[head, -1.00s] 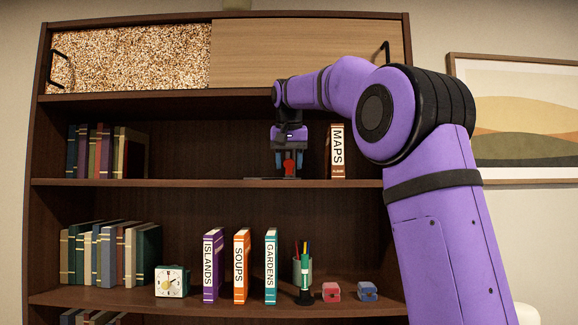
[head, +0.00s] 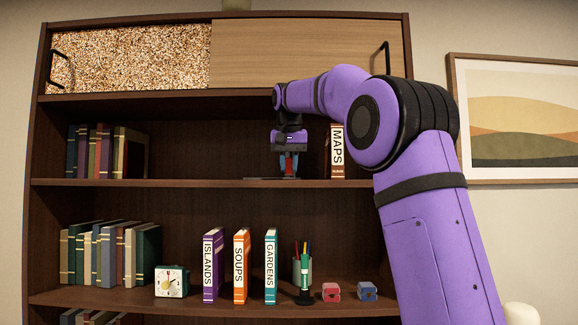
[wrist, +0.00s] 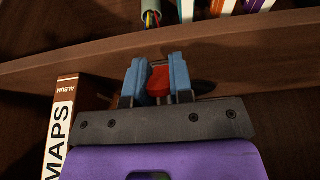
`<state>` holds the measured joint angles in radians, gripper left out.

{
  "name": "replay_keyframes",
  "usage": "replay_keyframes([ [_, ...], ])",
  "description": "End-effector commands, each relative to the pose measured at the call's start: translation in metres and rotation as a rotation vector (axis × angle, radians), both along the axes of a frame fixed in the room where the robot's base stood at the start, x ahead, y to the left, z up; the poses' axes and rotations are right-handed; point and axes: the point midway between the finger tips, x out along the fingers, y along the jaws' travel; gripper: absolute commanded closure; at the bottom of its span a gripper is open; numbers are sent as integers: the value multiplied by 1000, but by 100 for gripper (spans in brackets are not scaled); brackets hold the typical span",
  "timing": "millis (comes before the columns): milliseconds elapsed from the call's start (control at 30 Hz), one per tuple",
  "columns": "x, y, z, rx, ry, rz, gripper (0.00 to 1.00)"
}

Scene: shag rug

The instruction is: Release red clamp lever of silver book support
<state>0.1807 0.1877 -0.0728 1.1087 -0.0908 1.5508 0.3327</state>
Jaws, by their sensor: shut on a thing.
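The red clamp lever (wrist: 158,80) shows between the two blue fingers in the wrist view. My gripper (wrist: 154,78) is shut on it, with a finger on each side. In the head view my gripper (head: 289,165) points down at the upper open shelf, and only a little red shows between the fingers. The flat base of the book support (head: 262,179) lies on that shelf under my gripper and looks dark grey here. The rest of the support is mostly hidden behind my gripper.
The MAPS book (head: 337,152) stands upright close to the right of my gripper. Several books (head: 100,152) stand at the shelf's left end, with free room between. The lower shelf (head: 130,297) holds more books, a clock and a pen cup.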

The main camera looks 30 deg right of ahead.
Motion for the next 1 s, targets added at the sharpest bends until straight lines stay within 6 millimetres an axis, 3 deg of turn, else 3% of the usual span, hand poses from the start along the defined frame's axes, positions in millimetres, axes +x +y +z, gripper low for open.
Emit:
replay_keyframes([
  [467,1,-2,2,30,44,-1,100],
  [500,1,-2,2,30,44,-1,70],
  [567,1,-1,2,30,44,-1,56],
  [1000,0,0,10,30,43,0,53],
])
